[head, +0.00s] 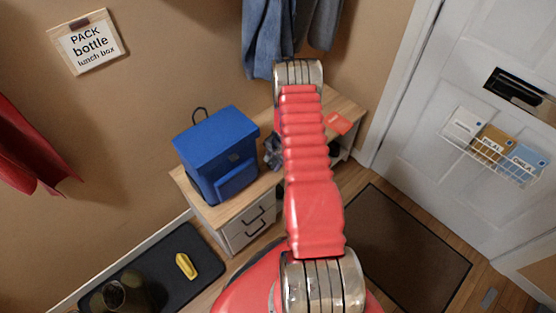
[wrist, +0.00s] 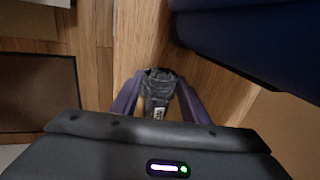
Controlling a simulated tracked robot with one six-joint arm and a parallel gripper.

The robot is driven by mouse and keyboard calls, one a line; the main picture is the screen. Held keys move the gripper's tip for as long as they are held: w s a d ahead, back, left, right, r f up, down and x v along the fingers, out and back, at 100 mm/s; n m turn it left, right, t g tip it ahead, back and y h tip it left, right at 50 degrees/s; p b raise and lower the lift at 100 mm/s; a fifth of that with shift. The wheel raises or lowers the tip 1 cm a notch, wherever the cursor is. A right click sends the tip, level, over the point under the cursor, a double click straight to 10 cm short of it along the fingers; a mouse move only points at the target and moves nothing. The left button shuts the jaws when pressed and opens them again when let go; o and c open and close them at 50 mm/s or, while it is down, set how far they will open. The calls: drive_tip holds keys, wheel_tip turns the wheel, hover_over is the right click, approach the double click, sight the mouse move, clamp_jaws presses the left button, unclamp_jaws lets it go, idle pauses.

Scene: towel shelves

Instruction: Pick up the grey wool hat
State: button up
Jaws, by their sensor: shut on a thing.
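The grey wool hat (wrist: 158,88) is between the two purple fingers of my gripper (wrist: 157,96) in the wrist view. The fingers are shut on it from both sides, and a small pale label shows on its lower part. In the head view a dark grey bundle, which looks like the hat (head: 273,153), shows at the left edge of my red arm, just right of the blue backpack. My arm hides the rest of it and my gripper there. I cannot tell whether the hat touches the wooden top.
The blue backpack (head: 218,150) stands on the wooden cabinet (head: 204,212) close beside the hat. A red item (head: 339,123) lies farther right on the top. Jeans (head: 267,40) hang above. A brown doormat (head: 405,250) lies before the white door (head: 455,95). A yellow object (head: 186,265) lies on a dark tray.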

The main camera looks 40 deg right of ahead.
drive_tip(key=shift+r, duration=0.15)
wheel_tip(320, 180, up, 10)
idle(0.7)
drive_tip(key=shift+c, duration=0.2)
idle(0.4)
